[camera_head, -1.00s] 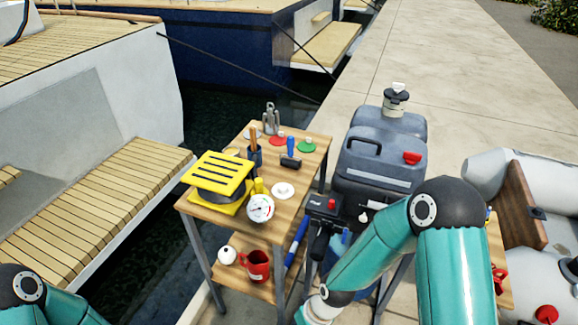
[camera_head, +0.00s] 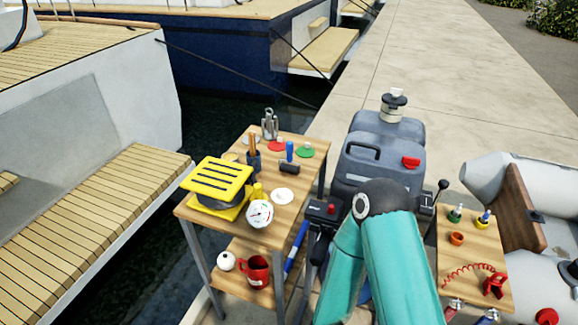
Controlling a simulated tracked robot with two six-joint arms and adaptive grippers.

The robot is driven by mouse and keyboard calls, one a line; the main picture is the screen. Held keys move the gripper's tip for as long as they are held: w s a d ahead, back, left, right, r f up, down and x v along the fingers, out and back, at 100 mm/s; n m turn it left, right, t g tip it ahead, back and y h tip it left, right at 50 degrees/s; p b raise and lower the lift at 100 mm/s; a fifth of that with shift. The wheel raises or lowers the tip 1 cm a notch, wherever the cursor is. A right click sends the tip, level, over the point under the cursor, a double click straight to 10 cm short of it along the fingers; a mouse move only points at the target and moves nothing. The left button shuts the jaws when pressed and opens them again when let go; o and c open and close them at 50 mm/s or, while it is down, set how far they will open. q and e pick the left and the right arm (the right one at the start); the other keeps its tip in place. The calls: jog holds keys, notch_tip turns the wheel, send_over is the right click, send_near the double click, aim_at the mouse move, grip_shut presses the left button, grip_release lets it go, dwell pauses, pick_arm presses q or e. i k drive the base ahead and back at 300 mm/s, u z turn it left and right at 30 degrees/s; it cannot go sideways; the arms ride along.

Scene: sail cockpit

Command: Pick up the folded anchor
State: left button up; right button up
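A grey metal upright object that looks like the folded anchor (camera_head: 270,123) stands at the far edge of the left wooden table (camera_head: 296,206). It is upright, with its arms folded close to its shank. Nothing of mine touches it. My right arm bends in the lower middle of the view and runs down out of the bottom edge; its gripper is not seen. My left arm and gripper are out of view.
Near the anchor lie red (camera_head: 277,146) and green (camera_head: 306,150) discs and a blue-handled tool (camera_head: 290,151). A yellow slatted block (camera_head: 217,180) and a white gauge (camera_head: 260,213) stand nearer. A grey engine-like canister (camera_head: 381,156) stands to the right.

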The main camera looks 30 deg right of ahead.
aim_at(270, 135)
jog(key=z, duration=0.1)
jog(key=k, duration=1.05)
jog(key=z, duration=0.4)
jog(key=i, duration=1)
jog(key=u, duration=0.1)
